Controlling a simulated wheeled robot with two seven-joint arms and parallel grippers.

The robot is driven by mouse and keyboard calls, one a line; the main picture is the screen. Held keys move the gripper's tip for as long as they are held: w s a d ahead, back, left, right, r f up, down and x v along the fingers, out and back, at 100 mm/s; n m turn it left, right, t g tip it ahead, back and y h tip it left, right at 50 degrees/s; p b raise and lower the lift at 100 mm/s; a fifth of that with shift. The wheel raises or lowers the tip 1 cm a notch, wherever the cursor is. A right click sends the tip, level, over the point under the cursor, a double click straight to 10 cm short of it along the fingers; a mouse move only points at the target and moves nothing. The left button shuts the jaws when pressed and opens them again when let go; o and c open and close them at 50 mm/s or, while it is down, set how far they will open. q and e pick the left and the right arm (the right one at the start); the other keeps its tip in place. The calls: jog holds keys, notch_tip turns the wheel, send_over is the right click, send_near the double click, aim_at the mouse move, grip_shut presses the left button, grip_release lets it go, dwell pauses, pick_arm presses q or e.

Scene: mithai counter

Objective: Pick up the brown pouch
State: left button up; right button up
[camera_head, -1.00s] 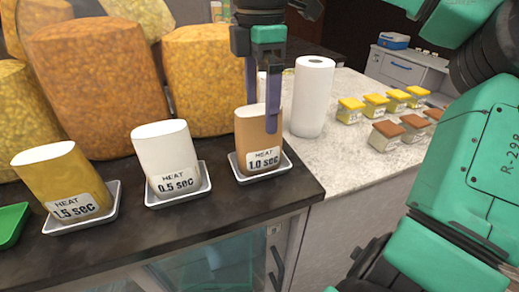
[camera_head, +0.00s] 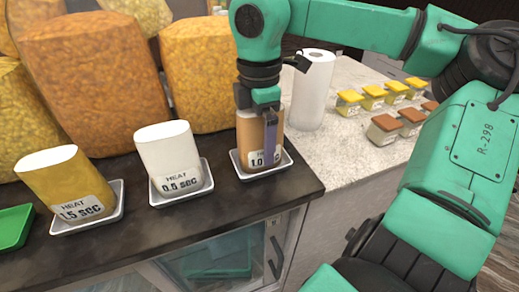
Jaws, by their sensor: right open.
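The brown pouch (camera_head: 248,136) stands upright in a small white tray (camera_head: 283,163) on the dark counter, its label reading "HEAT 1.0 sec" partly hidden. My right gripper (camera_head: 269,148) points down at it, open. One finger shows in front of the pouch's front face; the other finger is hidden, so I cannot tell whether the pouch lies between them. My left gripper is not in view.
A white pouch (camera_head: 168,150) and a yellow pouch (camera_head: 62,180) stand in their own trays to the left. Large snack sacks (camera_head: 90,85) stand behind. A paper roll (camera_head: 312,90) and several small boxes (camera_head: 385,128) stand to the right. A green tray (camera_head: 14,226) lies at far left.

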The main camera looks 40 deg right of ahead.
jog(key=shift+s+f, duration=0.1)
jog(key=shift+f, duration=0.05)
dwell(0.3)
jog(key=c, duration=1.4)
